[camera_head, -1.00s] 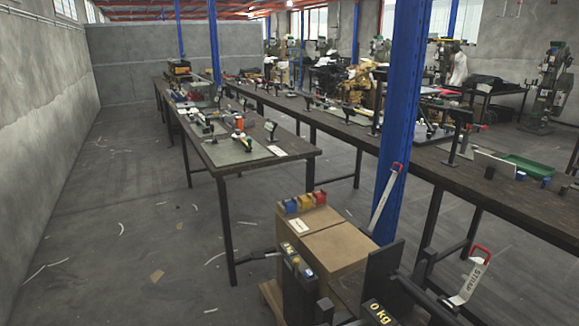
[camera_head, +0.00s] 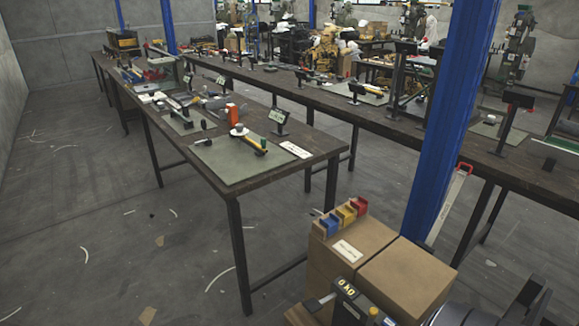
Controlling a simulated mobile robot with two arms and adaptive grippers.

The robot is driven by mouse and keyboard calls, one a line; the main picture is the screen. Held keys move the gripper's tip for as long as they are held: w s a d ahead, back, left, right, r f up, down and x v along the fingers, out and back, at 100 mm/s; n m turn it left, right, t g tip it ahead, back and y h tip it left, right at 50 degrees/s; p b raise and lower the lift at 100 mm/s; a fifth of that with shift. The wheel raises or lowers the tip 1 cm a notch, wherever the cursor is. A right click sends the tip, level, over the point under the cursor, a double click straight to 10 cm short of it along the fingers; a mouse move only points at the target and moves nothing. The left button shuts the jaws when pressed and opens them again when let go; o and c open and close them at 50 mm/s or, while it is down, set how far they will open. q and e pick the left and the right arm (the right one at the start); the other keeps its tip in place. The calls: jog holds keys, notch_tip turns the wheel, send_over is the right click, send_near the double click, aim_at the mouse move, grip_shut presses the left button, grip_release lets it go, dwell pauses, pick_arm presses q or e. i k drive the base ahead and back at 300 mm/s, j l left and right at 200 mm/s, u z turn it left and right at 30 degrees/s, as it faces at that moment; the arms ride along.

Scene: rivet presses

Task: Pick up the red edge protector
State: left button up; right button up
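The red edge protector (camera_head: 359,205) is a small red piece at the right end of a short row on top of a brown cardboard box (camera_head: 335,262). A yellow edge protector (camera_head: 346,214) and a blue edge protector (camera_head: 330,227) stand beside it in the same row. Neither gripper can be made out in the head view. Dark machine parts at the bottom right edge are cut off, and I cannot tell what they are.
A second cardboard box (camera_head: 408,278) stands against the first. A dark device with a "0 kg" display (camera_head: 347,289) is in front of them. A blue column (camera_head: 447,140) rises behind. A workbench (camera_head: 235,172) stands left, with open floor beside it.

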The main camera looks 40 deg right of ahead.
aim_at(361, 204)
jog(key=i+j+z, duration=0.1)
jog(key=i+z, duration=0.25)
jog(key=i+j+z, duration=0.2)
jog(key=i+z, duration=0.2)
jog(key=i, duration=0.15)
jog(key=i+j+z, duration=0.35)
